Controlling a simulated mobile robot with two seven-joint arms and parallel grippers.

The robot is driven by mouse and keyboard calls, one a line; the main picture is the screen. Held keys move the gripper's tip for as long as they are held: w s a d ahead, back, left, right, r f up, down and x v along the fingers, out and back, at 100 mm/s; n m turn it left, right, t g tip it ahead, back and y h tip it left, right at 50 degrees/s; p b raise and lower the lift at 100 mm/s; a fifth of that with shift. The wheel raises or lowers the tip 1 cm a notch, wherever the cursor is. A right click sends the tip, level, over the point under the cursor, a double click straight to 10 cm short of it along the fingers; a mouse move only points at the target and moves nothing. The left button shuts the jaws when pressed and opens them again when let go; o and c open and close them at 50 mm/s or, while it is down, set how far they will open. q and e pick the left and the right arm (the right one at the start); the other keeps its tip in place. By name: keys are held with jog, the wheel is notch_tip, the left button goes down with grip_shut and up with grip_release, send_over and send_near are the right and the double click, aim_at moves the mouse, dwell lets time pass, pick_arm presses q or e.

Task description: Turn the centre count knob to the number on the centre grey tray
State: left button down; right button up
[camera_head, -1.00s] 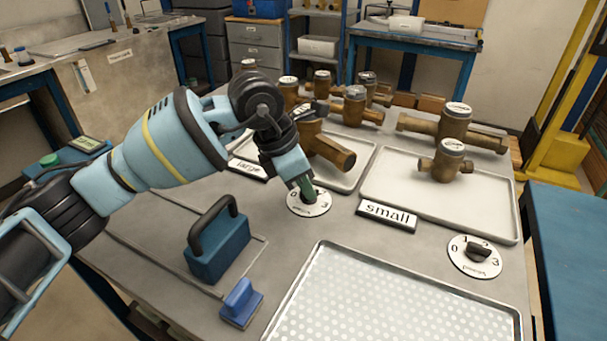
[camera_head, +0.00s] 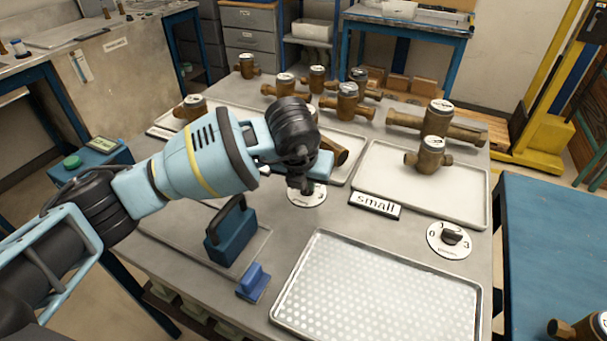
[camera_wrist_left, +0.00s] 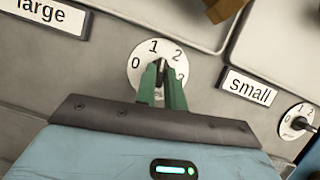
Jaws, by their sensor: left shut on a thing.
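The centre count dial (camera_head: 309,197) is a white disc on the bench, mostly hidden under my wrist in the head view. In the left wrist view the dial (camera_wrist_left: 150,51) shows 0, 1 and 2; another numeral is partly covered. My left gripper (camera_head: 304,188) points down at it. Its green fingers (camera_wrist_left: 161,83) are shut on the knob, which they hide, so I cannot read its pointer. The centre tray (camera_head: 354,161) lies behind the dial, with a brass meter (camera_head: 341,157) partly hidden by my arm. My right gripper is not in view.
A "small" label (camera_head: 374,205) and a light tray with a meter (camera_head: 429,155) are to the right. Another dial (camera_head: 450,240) is nearer the right edge. A dotted tray (camera_head: 375,300), a blue handled block (camera_head: 231,235) and a small blue block (camera_head: 253,281) are in front.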

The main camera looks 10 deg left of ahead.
pick_arm(q)
jog(key=shift+s+d+r+n+y+p, duration=0.1)
jog(key=shift+n+y+p, duration=0.1)
jog(key=shift+n+p, duration=0.3)
jog(key=shift+d+n+y+p, duration=0.1)
jog(key=shift+n+y+p, duration=0.1)
jog(key=shift+n, duration=0.5)
jog(key=shift+n+y+p, duration=0.4)
jog(key=shift+n, duration=0.5)
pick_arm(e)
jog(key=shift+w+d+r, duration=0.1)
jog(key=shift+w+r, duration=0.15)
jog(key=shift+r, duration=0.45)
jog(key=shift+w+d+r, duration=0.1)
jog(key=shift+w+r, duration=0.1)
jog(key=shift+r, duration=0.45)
pick_arm(q)
jog(key=shift+f, duration=0.2)
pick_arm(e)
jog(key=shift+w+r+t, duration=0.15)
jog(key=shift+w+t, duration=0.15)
pick_arm(q)
jog(key=c, duration=1.5)
grip_release()
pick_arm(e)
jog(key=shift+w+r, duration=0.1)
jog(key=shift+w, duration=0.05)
